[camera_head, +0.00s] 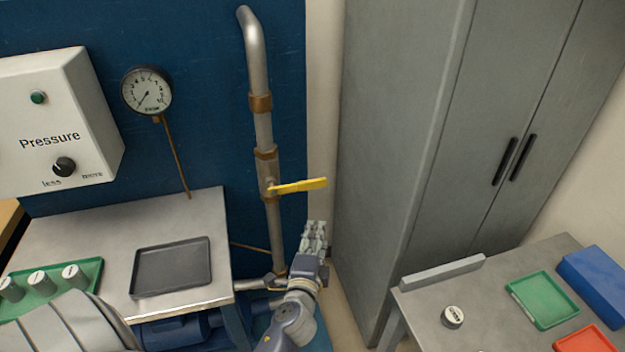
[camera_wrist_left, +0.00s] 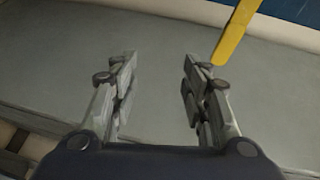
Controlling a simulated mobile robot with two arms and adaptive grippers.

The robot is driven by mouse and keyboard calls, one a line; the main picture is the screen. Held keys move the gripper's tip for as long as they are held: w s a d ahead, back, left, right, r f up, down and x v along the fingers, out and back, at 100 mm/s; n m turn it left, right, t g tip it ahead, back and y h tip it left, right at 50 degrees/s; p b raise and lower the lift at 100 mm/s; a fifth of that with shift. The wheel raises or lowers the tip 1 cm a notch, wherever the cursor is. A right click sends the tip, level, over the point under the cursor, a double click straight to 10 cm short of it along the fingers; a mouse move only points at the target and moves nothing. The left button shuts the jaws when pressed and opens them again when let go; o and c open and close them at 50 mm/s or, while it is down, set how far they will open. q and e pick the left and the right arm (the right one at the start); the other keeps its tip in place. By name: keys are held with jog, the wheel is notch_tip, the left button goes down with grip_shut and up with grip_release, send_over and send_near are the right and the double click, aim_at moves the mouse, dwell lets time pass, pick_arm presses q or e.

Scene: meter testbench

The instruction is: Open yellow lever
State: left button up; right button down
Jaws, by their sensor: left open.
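The yellow lever (camera_head: 299,186) sticks out sideways to the right from a valve on the vertical pipe (camera_head: 264,135). It lies across the pipe, close to horizontal. My left gripper (camera_head: 315,228) is below the lever's free end, apart from it, with its fingers pointing up. In the left wrist view, the gripper (camera_wrist_left: 157,75) is open and empty. The lever (camera_wrist_left: 234,34) shows there at the upper right, beyond the right finger and outside the gap between the fingers. My right gripper is not in view.
A grey cabinet (camera_head: 400,130) stands right of the pipe. A pressure gauge (camera_head: 147,91) and a white Pressure box (camera_head: 55,120) are at left. A table with a dark tray (camera_head: 172,267) is below them. A second table (camera_head: 410,300) with trays is at lower right.

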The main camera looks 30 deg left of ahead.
pick_arm(q)
jog(key=t+y, duration=0.1)
jog(key=y, duration=0.1)
send_near(312, 186)
jog(key=p+x, duration=0.2)
jog(key=x, duration=0.7)
jog(key=shift+w+a+r, duration=0.1)
jog(key=shift+w+a, duration=0.05)
jog(key=shift+w, duration=0.05)
jog(key=shift+w+a, duration=0.1)
jog(key=shift+w, duration=0.2)
jog(key=shift+w+a, duration=0.15)
jog(key=shift+w, duration=0.15)
grip_shut()
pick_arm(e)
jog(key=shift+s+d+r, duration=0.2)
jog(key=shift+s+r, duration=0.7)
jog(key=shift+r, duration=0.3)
